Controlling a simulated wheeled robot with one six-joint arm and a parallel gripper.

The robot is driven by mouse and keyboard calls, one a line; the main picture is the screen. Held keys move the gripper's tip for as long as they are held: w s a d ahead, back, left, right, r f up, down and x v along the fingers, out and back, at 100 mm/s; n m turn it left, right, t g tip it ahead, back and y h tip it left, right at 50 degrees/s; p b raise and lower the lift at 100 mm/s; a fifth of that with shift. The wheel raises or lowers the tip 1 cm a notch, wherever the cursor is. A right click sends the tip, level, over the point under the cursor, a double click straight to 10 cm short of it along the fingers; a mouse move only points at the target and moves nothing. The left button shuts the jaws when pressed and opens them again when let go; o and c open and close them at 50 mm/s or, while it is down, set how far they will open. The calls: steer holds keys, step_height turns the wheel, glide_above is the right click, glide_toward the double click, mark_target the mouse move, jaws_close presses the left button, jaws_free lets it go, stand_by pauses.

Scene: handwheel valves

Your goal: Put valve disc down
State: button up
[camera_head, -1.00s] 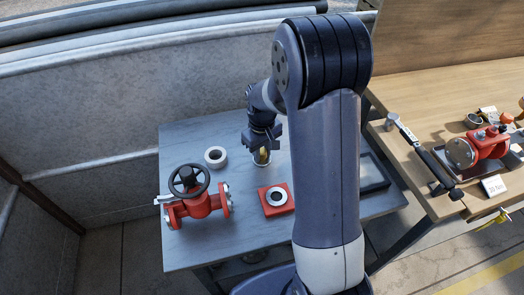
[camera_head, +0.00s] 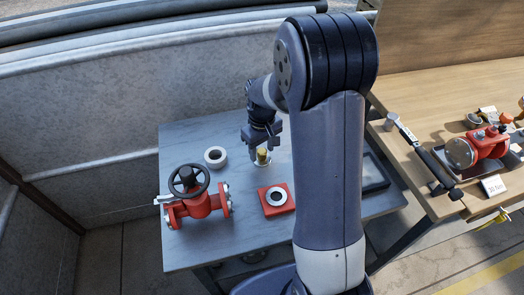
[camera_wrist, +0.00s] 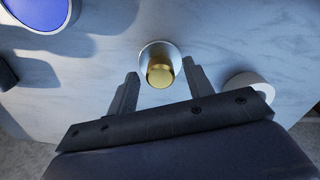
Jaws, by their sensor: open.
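The valve disc (camera_head: 262,157), a short brass cylinder on a wider silvery base, stands upright on the grey table (camera_head: 185,250). In the wrist view the valve disc (camera_wrist: 160,68) shows brass end towards the camera, between and a little beyond my fingertips. My gripper (camera_head: 262,146) is open just above and behind it. In the wrist view clear gaps show between both fingers and the brass, so my gripper holds nothing.
A red valve with a black handwheel (camera_head: 188,180) stands at the left front. A red block with a pale ring (camera_head: 276,198) sits in front of the disc. A white ring (camera_head: 215,157) lies left. A wooden bench (camera_head: 440,88) with tools is at right.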

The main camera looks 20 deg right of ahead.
mark_target(262, 151)
step_height(262, 151, up, 11)
stand_by(0.3)
steer(key=shift+f, duration=0.15)
step_height(262, 151, down, 13)
steer(key=shift+s+r, duration=0.1)
steer(key=shift+r, duration=2.3)
